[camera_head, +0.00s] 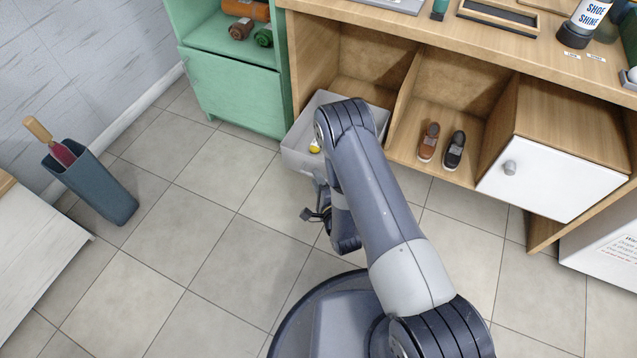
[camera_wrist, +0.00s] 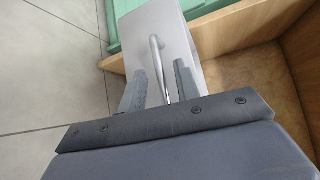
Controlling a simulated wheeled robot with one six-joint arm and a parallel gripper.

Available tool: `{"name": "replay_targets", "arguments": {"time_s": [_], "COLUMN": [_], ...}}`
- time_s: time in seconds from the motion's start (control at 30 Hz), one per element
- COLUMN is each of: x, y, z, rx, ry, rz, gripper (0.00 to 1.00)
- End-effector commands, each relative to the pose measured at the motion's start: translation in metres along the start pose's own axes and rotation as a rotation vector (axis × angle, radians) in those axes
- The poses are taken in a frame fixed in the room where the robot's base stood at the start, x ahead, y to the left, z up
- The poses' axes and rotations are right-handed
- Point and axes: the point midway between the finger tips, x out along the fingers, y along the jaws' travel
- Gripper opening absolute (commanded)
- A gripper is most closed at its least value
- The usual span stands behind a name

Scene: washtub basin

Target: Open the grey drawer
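The grey drawer (camera_head: 298,160) juts out of the left bay of the wooden cabinet in the head view, its open top partly visible with a small yellow thing inside. My arm hides part of it. In the wrist view the drawer's front (camera_wrist: 178,35) lies just ahead, with a bent metal handle (camera_wrist: 155,50) on it. My gripper (camera_wrist: 161,72) is at the handle, one finger on each side of it. The fingers are apart, with a gap visible left of the handle; whether the right finger touches it I cannot tell. In the head view the fingers are mostly hidden.
A green cabinet (camera_head: 232,92) stands close left of the drawer. The wooden cabinet (camera_head: 460,38) has a bay with two shoes (camera_head: 441,146) and a white door (camera_head: 550,185) to the right. A blue bin (camera_head: 95,185) stands far left. The tiled floor between is clear.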

Motion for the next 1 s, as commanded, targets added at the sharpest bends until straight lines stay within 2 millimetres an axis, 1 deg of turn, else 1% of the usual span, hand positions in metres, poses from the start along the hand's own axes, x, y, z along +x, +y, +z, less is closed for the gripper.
{"name": "replay_targets", "arguments": {"time_s": [0.07,0.17,0.4,0.5,0.6,0.77,1.0], "x": [-0.004,-0.015,-0.064,-0.082,-0.096,-0.107,-0.108], "y": [0.0,-0.001,-0.001,-0.001,0.0,0.0,0.0], "z": [0.0,0.0,0.0,0.0,0.0,0.0,0.0], "rx": [0.0,0.0,0.0,0.0,-0.001,0.0,0.0], "ry": [0.001,0.001,0.002,0.002,0.001,0.0,-0.001], "rz": [0.002,0.004,0.007,0.006,0.005,0.002,0.001], "gripper": [0.31,0.31,0.31,0.31,0.31,0.31,0.31]}}
